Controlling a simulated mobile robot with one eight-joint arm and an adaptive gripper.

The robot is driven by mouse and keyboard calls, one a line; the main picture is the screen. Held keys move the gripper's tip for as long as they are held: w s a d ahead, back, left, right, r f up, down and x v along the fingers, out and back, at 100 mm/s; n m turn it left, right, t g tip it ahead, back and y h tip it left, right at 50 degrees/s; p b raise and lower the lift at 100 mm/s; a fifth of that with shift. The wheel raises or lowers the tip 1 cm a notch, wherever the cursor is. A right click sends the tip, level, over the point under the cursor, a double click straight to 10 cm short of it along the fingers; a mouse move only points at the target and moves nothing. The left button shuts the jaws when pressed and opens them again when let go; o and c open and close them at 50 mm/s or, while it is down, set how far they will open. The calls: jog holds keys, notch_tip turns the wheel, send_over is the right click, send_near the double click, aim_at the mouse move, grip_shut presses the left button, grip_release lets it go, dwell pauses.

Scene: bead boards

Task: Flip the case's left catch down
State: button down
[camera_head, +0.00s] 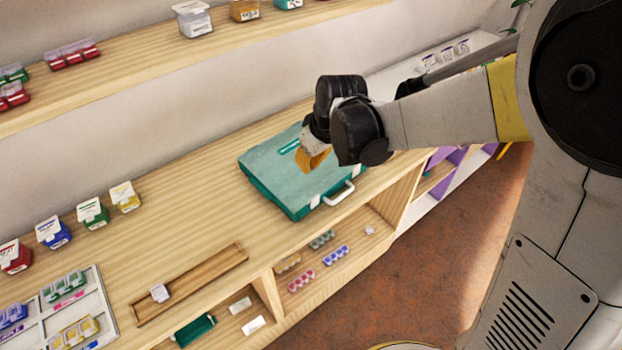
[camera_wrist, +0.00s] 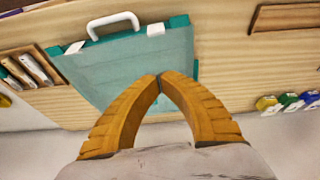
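The closed teal case (camera_head: 265,172) lies flat on the wooden counter, with a white handle (camera_head: 339,194) on its front edge. The case (camera_wrist: 115,70) also fills the left and middle of the wrist view, handle at top. A white catch (camera_head: 315,201) sits left of the handle in the head view; the same catch (camera_wrist: 155,29) is right of the handle in the wrist view. The other white catch (camera_wrist: 75,47) is on the handle's far side. I cannot tell their exact tilt. My gripper (camera_wrist: 160,77) is above the lid, its orange fingertips together, holding nothing.
A long wooden tray (camera_head: 215,279) lies on the counter left of the case. Small coloured boxes (camera_head: 90,211) stand along the wall. Open shelves with bead strips (camera_head: 335,256) are below the counter's front edge. The counter between case and tray is clear.

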aim_at(310, 193)
jog(key=b+x, duration=0.3)
jog(key=x, duration=0.7)
jog(key=s+d, duration=0.2)
jog(key=shift+s+d+r+b, duration=0.15)
jog(key=shift+s+b, duration=0.25)
jog(key=shift+s+d, duration=0.15)
jog(key=shift+s, duration=0.05)
jog(key=shift+w, duration=0.1)
jog(key=shift+d+b, duration=0.1)
jog(key=shift+b, duration=0.2)
jog(key=shift+s+r+t, duration=0.1)
jog(key=shift+s+t, duration=0.2)
jog(key=shift+w+y, duration=0.1)
jog(key=shift+y, duration=0.2)
